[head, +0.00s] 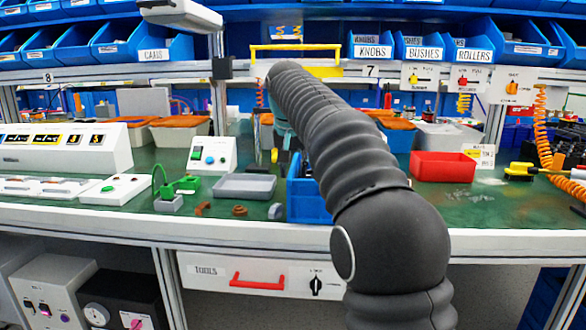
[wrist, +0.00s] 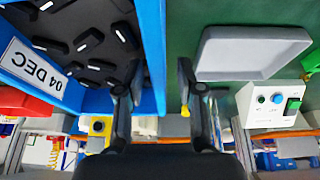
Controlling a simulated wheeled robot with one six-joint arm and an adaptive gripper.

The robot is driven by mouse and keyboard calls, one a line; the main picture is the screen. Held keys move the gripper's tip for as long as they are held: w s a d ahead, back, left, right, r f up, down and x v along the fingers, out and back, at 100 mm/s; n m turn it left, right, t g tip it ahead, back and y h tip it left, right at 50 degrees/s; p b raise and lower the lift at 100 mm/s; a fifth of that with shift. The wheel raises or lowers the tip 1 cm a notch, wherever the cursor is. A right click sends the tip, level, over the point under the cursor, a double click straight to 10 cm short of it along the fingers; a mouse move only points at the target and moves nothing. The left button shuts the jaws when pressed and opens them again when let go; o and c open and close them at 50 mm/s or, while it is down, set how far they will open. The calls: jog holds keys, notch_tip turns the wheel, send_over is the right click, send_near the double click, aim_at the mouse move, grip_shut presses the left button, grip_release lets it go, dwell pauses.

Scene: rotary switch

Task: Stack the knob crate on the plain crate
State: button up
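The knob crate is a blue open box holding several black knobs with white marks. It fills the upper left of the wrist view (wrist: 152,50) and carries a white "04 DEC" label. In the head view the blue crate (head: 309,205) stands on the green bench top, mostly hidden behind my arm. My gripper (wrist: 160,75) is open, with one finger over the crate's inside and the other outside, the side wall between them. I cannot tell whether either finger touches the wall. In the head view my arm largely hides the gripper. I cannot identify the plain crate for sure.
A grey tray (head: 244,187) lies left of the crate, with a white switch box (head: 211,155) behind it. Small brown parts (head: 240,211) lie near the front edge. A red bin (head: 443,167) stands to the right. Blue bins line the shelf above.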

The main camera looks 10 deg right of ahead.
jog(key=p+v, duration=0.3)
jog(key=v, duration=0.8)
jog(key=shift+r, duration=0.3)
jog(key=s+d+f, duration=0.2)
jog(key=s+f, duration=0.3)
jog(key=s, duration=0.3)
jog(key=s+d+f+n, duration=0.1)
jog(key=s+d+f, duration=0.1)
jog(key=s+f, duration=0.3)
jog(key=s+d+f+n+t+y, duration=0.1)
jog(key=s+f, duration=0.4)
jog(key=s, duration=0.7)
jog(key=shift+s+d, duration=0.3)
jog(key=shift+d, duration=0.1)
jog(key=shift+o, duration=0.4)
jog(key=s+f, duration=0.9)
jog(key=f, duration=0.2)
jog(key=shift+d+f+n, duration=0.15)
jog(key=shift+d+n, duration=0.1)
jog(key=shift+n, duration=0.15)
jog(key=shift+s+f, duration=0.1)
jog(key=shift+f, duration=0.15)
jog(key=shift+a, duration=0.1)
